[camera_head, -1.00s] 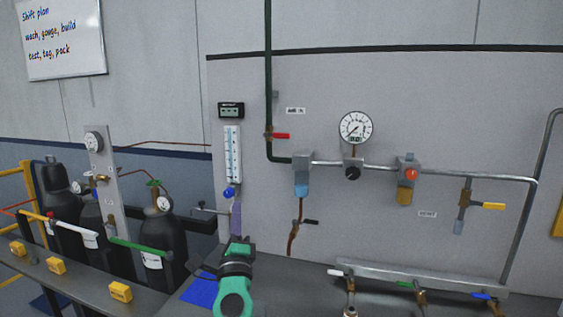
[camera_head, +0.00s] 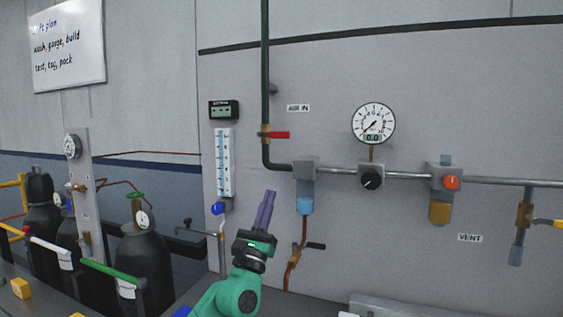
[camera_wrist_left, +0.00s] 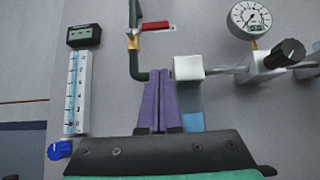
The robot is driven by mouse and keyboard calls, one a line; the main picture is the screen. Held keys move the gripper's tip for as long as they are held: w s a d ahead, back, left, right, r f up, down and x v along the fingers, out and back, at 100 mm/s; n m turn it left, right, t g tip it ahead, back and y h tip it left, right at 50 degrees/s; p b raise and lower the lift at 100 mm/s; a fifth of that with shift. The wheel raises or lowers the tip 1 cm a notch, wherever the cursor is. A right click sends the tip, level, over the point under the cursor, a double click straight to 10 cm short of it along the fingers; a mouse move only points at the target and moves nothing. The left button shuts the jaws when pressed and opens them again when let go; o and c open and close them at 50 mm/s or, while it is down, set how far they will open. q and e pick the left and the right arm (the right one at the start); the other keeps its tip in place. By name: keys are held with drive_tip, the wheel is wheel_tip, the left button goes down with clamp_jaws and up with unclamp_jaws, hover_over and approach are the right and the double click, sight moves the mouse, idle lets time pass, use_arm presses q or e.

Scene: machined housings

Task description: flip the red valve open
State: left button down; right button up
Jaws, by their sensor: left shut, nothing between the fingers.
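The red valve handle (camera_head: 279,135) sits on a brass body on the vertical dark green pipe (camera_head: 265,85), beside the "AIR IN" label. Its lever points sideways to the right, across the pipe. In the left wrist view the red lever (camera_wrist_left: 157,26) shows above the fingertips. My left gripper (camera_head: 268,194), with purple fingers, is below the valve and apart from it. It is shut and empty. In the left wrist view the closed fingers (camera_wrist_left: 158,76) point up towards the pipe's lower bend. My right gripper is not in view.
A round gauge (camera_head: 374,124), a black knob (camera_head: 371,178) and an orange-red knob (camera_head: 452,182) sit along the horizontal pipe. A flow tube (camera_head: 225,162) with a blue knob (camera_head: 217,208) is to the left. A black-handled valve (camera_head: 315,246) hangs lower right of my gripper.

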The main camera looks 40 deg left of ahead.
use_arm(q)
drive_tip(key=p, duration=0.9)
approach(273, 135)
drive_tip(key=w+r, duration=0.3)
drive_tip(key=w, duration=0.3)
drive_tip(key=shift+d+r, duration=0.1)
drive_tip(key=shift+r, duration=0.05)
